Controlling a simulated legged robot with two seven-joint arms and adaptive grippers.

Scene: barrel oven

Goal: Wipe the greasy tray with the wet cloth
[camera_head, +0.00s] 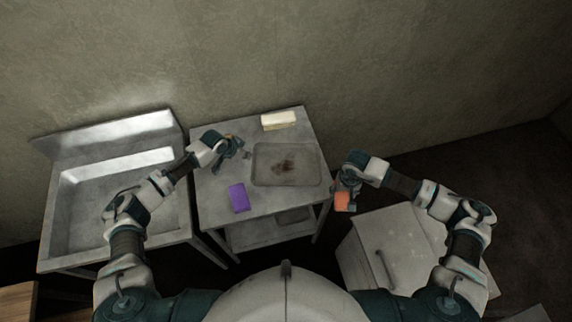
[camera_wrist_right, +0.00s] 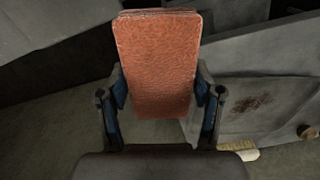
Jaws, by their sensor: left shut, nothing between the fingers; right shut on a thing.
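The grey tray (camera_head: 262,173) lies on the metal table, with a dark brown greasy stain in its middle. The tray also shows at the right of the right wrist view (camera_wrist_right: 240,122). My right gripper (camera_head: 345,190) is shut on an orange cloth (camera_head: 342,201), right of the table's edge. In the right wrist view the cloth (camera_wrist_right: 158,65) stands flat between the two fingers (camera_wrist_right: 160,100). I cannot tell whether it is wet. My left gripper (camera_head: 243,152) is shut and empty, just left of the tray.
A purple block-like item (camera_head: 238,197) lies at the table's front left. A cream block (camera_head: 279,120) lies at its back. A metal sink (camera_head: 110,205) stands left. A pale cabinet with a handle (camera_head: 385,245) stands at the front right.

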